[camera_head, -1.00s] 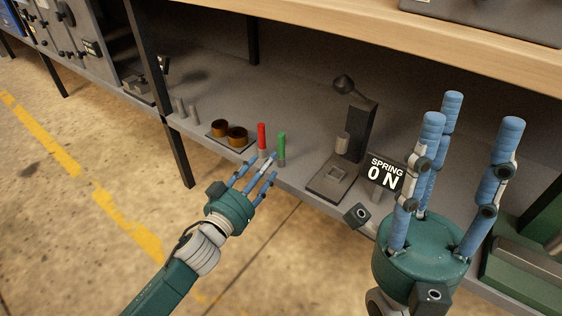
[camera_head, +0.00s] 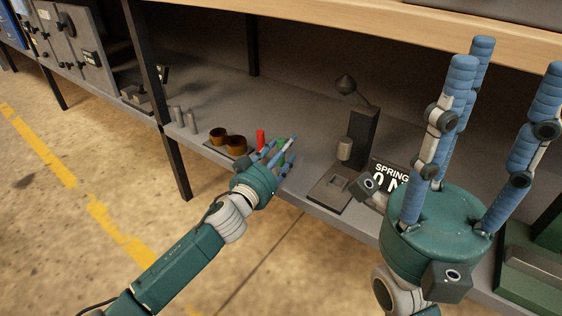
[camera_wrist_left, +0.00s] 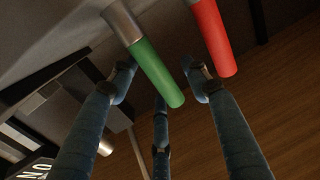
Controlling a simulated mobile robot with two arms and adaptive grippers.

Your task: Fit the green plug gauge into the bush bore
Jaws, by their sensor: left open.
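The green plug gauge (camera_head: 281,146) stands on the grey shelf, partly hidden by my left fingers in the head view. In the left wrist view the green gauge (camera_wrist_left: 155,70), with its metal end, lies between my spread fingers. My left gripper (camera_head: 277,154) is open around it; I cannot tell whether a finger touches it. Two brown bushes, one nearer (camera_head: 236,145) and one farther left (camera_head: 217,135), sit left of the gauges; their bores face up. My right gripper (camera_head: 500,80) is open and empty, its fingers pointing up.
A red gauge (camera_head: 261,138) stands close to the left of the green one and also shows in the wrist view (camera_wrist_left: 212,38). Grey pins (camera_head: 192,122) stand farther left. A spring tester (camera_head: 361,140) and its sign (camera_head: 388,176) are to the right. The shelf behind is clear.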

